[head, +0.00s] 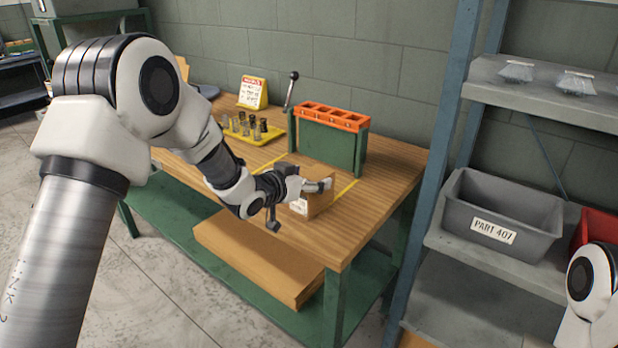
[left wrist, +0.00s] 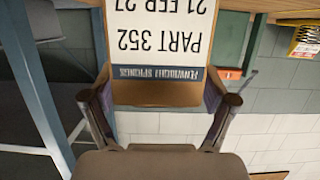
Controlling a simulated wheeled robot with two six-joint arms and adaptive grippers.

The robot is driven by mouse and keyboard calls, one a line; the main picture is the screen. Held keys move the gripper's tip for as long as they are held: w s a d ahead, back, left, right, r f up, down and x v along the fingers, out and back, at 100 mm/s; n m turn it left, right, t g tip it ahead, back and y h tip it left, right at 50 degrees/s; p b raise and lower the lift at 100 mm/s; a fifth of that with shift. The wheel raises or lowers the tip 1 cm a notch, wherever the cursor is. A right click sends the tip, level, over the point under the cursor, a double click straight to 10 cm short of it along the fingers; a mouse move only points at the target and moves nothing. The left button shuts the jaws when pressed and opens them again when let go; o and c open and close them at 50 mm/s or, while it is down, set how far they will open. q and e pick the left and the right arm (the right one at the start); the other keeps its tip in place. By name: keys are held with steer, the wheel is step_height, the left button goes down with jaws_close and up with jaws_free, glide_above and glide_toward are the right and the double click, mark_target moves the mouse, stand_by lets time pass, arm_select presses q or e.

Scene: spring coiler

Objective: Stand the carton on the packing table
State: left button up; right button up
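The carton (head: 321,203) is a small brown box with a white label. It is at the front part of the packing table (head: 375,172), near a yellow line. My left gripper (head: 324,185) is at its upper part. In the left wrist view the carton (left wrist: 155,98) is between the two fingers, which appear to press on its sides. Its label reads PART 352, upside down in that view. The carton looks about upright; I cannot tell whether its base touches the tabletop. My right gripper is out of view.
An orange-topped green rack (head: 333,135) stands behind the carton. A yellow tray (head: 245,128) with several small parts and a yellow sign (head: 252,92) are farther left. A blue-framed shelf with a grey PART 407 bin (head: 497,222) stands right. The tabletop right of the carton is clear.

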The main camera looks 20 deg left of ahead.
arm_select(q)
steer(key=v, duration=1.2)
steer(key=s+f+n+g+y, duration=0.15)
steer(key=s+f, duration=0.25)
steer(key=f, duration=0.5)
steer(key=s+d+f+g, duration=0.1)
steer(key=s+f+g, duration=0.25)
steer(key=f, duration=0.45)
steer(key=s+f+n+g+y, duration=0.1)
steer(key=s+f+g, duration=0.1)
steer(key=s+f, duration=0.5)
steer(key=s+f+n+g+y, duration=0.1)
steer(key=s+f+g, duration=0.2)
steer(key=s+f, duration=0.4)
steer(key=s+f+n+g+y, duration=0.1)
steer(key=s+f+g, duration=0.2)
steer(key=s+f, duration=0.5)
steer(key=s+a, duration=0.1)
steer(key=s, duration=0.4)
steer(key=shift+s+f+g+b, duration=0.3)
steer(key=shift+s+g, duration=0.1)
steer(key=shift+y, duration=0.25)
